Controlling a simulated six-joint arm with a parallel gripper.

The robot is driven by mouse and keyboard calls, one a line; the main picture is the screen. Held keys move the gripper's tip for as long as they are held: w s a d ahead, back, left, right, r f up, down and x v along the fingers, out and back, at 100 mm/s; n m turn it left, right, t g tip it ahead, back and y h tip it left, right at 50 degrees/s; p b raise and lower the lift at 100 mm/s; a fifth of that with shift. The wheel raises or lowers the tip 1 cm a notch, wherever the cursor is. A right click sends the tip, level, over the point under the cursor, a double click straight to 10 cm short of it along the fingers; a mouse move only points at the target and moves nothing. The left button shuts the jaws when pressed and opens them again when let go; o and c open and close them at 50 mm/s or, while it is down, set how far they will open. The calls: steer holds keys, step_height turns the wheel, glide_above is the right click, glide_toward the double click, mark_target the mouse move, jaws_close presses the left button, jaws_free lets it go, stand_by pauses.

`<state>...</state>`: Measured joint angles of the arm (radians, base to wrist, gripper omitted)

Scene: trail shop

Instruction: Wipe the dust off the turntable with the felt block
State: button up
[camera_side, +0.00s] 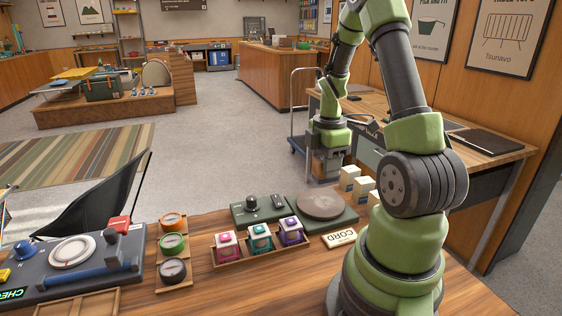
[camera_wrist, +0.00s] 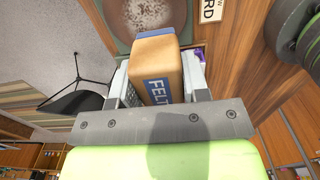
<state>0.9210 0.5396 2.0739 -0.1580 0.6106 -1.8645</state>
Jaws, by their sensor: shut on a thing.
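The turntable (camera_side: 322,206) is a round brown disc on a dark green base at the back of the bench. In the wrist view its disc (camera_wrist: 150,18) carries a pale speckled patch of dust and is cut off at the top. My gripper (camera_side: 326,172) hangs above the bench near the turntable. It is shut on the felt block (camera_wrist: 157,66), a tan block with a blue label and a blue end, seen close up between the fingers. The block looks apart from the disc in the side view. The tips of the fingers are partly hidden behind the block.
A "CORD" sign (camera_side: 340,238) lies in front of the turntable. A wooden tray (camera_side: 233,262) with pink, teal and purple boxes stands to its left. Small pale boxes (camera_side: 362,186) stand right of the turntable. Round gauges (camera_side: 172,243) sit further left.

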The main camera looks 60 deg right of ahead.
steer(key=shift+s+a, duration=0.1)
steer(key=shift+s, duration=0.9)
steer(key=shift+s+f, duration=0.1)
steer(key=shift+f, duration=0.05)
glide_above(326, 211)
steer(key=shift+s+d+f, duration=0.15)
steer(key=shift+f, duration=0.75)
steer(key=shift+s+d+f, duration=0.1)
steer(key=shift+d+f, duration=0.05)
steer(key=shift+f, duration=0.8)
steer(key=shift+s+d+f, duration=0.15)
steer(key=shift+f, duration=0.75)
step_height(326, 211, down, 2)
steer(key=shift+f, duration=0.1)
steer(key=shift+w+d+f, duration=0.2)
steer(key=shift+w+d, duration=0.35)
steer(key=shift+c, duration=0.3)
steer(key=shift+w+d, duration=2.1)
steer(key=shift+w, duration=0.05)
steer(key=shift+s+a, duration=2.65)
steer(key=shift+s, duration=0.05)
steer(key=shift+w+a, duration=0.35)
steer(key=shift+w, duration=0.2)
steer(key=shift+w+d, duration=2.45)
steer(key=shift+d, duration=0.1)
steer(key=shift+s+a, duration=2.45)
steer(key=shift+s, duration=0.05)
steer(key=shift+s+a+r, duration=0.1)
steer(key=shift+a, duration=0.05)
steer(key=shift+r, duration=4.15)
